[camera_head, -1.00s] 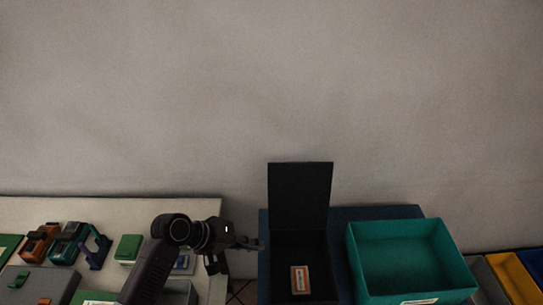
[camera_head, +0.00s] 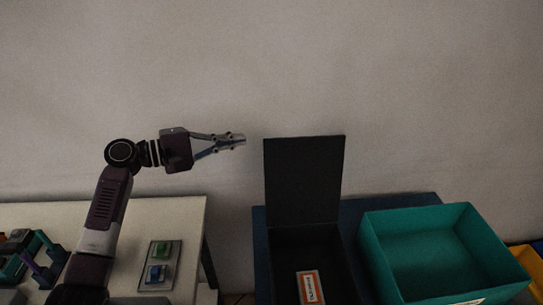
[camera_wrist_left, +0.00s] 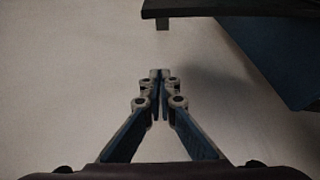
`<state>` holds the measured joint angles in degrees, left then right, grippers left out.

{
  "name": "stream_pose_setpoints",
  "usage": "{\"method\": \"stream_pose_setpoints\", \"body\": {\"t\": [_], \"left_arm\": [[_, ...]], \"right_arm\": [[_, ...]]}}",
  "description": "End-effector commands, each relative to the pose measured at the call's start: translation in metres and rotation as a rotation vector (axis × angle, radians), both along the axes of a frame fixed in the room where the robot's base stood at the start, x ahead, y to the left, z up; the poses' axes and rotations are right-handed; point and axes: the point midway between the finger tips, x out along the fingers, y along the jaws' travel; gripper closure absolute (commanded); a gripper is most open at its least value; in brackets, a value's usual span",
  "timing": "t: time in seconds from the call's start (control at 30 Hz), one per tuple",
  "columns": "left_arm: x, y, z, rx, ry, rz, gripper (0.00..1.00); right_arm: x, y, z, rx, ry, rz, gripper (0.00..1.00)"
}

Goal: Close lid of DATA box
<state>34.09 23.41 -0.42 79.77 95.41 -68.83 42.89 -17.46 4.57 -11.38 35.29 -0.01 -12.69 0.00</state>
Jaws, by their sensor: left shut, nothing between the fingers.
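The dark DATA box (camera_head: 288,262) stands on a blue surface, its black lid (camera_head: 304,180) open and upright at the back. A white label with an orange border (camera_head: 309,287) shows at the box's lower part. My left gripper (camera_head: 242,140) is raised to the left of the lid, near the height of its top edge, with its fingers pointing right and shut, apart from the lid. In the left wrist view the fingers (camera_wrist_left: 160,76) meet with nothing between them. A dark edge crosses the top right there; I cannot tell whether it is the lid. My right gripper is not in view.
A teal open bin (camera_head: 440,250) stands right of the box on the blue table (camera_head: 258,240). A white table (camera_head: 186,222) at left holds a small tray (camera_head: 171,262) with green and blue pieces. A yellow bin (camera_head: 529,262) is at far right. The wall area above is clear.

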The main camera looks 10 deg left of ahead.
Motion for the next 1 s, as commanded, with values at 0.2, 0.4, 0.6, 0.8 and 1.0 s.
{"method": "stream_pose_setpoints", "body": {"t": [0.2,0.4,0.6,0.8,1.0], "left_arm": [[0.006,-0.012,-0.002,-0.002,-0.001,-0.002,1.0],[0.025,-0.046,-0.003,-0.003,0.0,-0.003,1.0],[0.047,-0.084,-0.008,-0.003,0.001,-0.002,1.0],[0.03,-0.091,-0.004,0.003,-0.002,0.0,1.0],[0.015,-0.094,-0.002,0.003,-0.001,-0.001,1.0]], "right_arm": [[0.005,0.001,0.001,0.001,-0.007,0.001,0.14],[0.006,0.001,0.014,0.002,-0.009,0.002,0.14],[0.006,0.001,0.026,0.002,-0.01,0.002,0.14],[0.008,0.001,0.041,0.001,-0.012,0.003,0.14],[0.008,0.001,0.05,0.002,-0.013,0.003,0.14]]}}
